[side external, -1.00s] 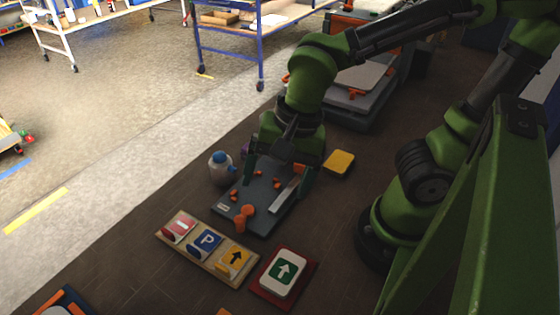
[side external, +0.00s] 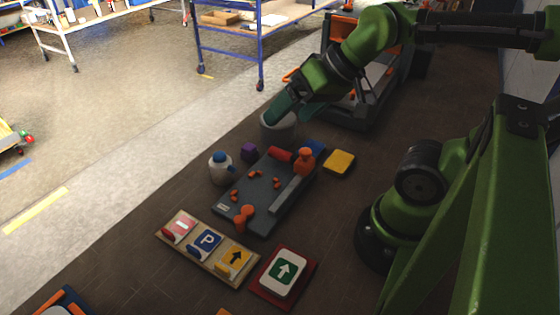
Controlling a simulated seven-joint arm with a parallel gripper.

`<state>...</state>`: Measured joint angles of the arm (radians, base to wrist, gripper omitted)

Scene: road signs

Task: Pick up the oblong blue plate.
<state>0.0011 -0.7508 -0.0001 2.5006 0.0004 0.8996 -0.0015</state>
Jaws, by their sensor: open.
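A small blue plate (side external: 316,149) lies on the dark floor mat behind the grey board, beside the yellow plate. It is partly hidden by an orange knobbed piece, so its full outline cannot be told. Another blue plate, with a white P (side external: 207,241), sits in the middle of a wooden rack, between a red sign and a yellow arrow sign. My gripper (side external: 276,113) is open, tilted down to the left, over or in front of a grey cylinder (side external: 278,129). It is apart from both blue plates, and nothing shows between its fingers.
The grey board (side external: 262,192) carries orange pieces and a metal strip. Around it are a yellow plate (side external: 340,162), a purple block (side external: 249,152), a white-and-blue jug (side external: 220,168) and a green arrow sign on a red base (side external: 284,272). An orange-and-grey machine (side external: 365,95) stands behind.

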